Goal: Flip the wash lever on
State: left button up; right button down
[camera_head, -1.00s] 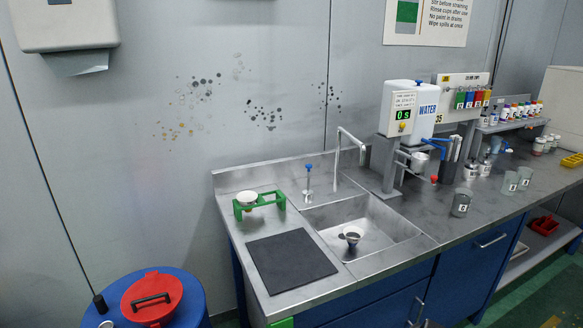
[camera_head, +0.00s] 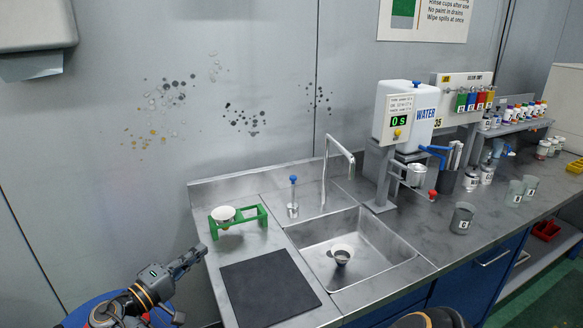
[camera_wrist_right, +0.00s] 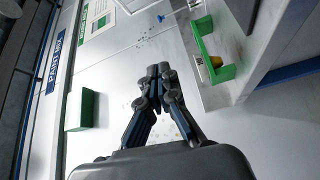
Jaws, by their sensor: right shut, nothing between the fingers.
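The wash lever (camera_head: 293,192) appears to be the upright rod with a blue knob on the metal deck behind the sink, left of the faucet (camera_head: 337,160). Its blue knob also shows at the top of the right wrist view (camera_wrist_right: 160,18). My right gripper (camera_head: 197,253) is shut and empty at the lower left, by the counter's left edge. It is left of and below the green stand (camera_head: 240,217), well apart from the lever. Its closed fingertips show in the wrist view (camera_wrist_right: 158,71). My left gripper is not in view.
A dark mat (camera_head: 268,288) lies in front. A strainer (camera_head: 342,256) sits in the sink (camera_head: 375,235).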

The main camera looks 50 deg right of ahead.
aim_at(293, 177)
jog(key=i+l, duration=0.1)
jog(key=l, duration=0.4)
jog(key=i+l, duration=0.1)
jog(key=l, duration=0.9)
jog(key=i, duration=0.05)
